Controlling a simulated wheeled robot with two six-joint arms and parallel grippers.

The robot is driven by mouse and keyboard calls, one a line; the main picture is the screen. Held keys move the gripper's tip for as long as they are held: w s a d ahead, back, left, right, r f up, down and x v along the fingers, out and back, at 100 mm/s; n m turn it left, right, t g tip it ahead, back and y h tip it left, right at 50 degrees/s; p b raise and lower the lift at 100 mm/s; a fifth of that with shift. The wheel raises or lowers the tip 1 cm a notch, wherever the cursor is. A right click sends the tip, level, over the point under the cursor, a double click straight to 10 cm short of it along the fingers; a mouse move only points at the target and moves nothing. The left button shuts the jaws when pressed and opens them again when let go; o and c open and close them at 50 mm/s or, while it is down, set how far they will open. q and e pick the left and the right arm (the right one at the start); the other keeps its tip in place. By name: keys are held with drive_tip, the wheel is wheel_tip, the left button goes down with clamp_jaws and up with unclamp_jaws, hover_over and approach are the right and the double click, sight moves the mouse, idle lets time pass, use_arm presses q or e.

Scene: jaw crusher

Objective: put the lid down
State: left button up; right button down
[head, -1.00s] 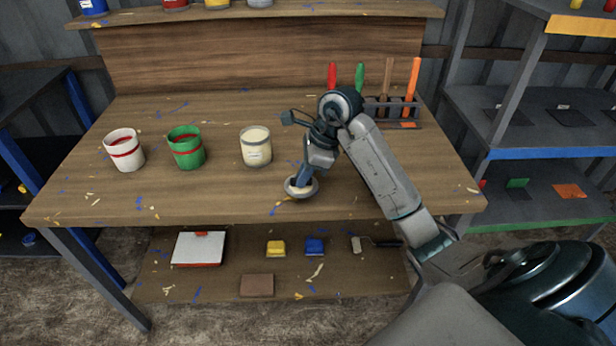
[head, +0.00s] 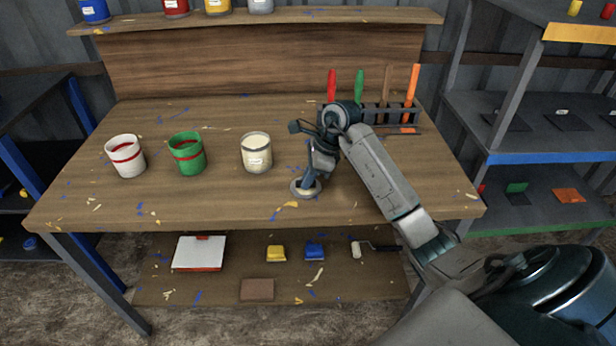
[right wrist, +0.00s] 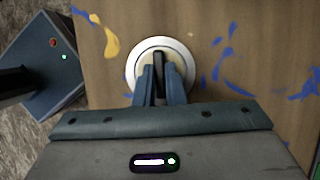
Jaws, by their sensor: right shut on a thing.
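The lid (head: 296,192) is a round grey-rimmed disc with a cream middle. It is at the front of the wooden workbench, right of the cream can (head: 256,153), at or just above the surface; I cannot tell if it touches. In the right wrist view the lid (right wrist: 184,52) shows from above, with a dark upright grip in its middle. My right gripper (head: 308,184) points down at the lid and is shut on that grip. It also shows in the right wrist view (right wrist: 160,80). My left gripper is not in view.
A white can (head: 125,157) and a green can (head: 187,154) stand to the left on the workbench (head: 220,205). A rack of coloured-handled tools (head: 385,112) stands behind my right arm. The bench around the lid is clear apart from paint flecks.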

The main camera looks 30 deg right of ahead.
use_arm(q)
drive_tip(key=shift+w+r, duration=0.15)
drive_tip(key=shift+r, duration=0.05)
use_arm(e)
drive_tip(key=shift+f, duration=0.1)
drive_tip(key=c, duration=1.5)
unclamp_jaws()
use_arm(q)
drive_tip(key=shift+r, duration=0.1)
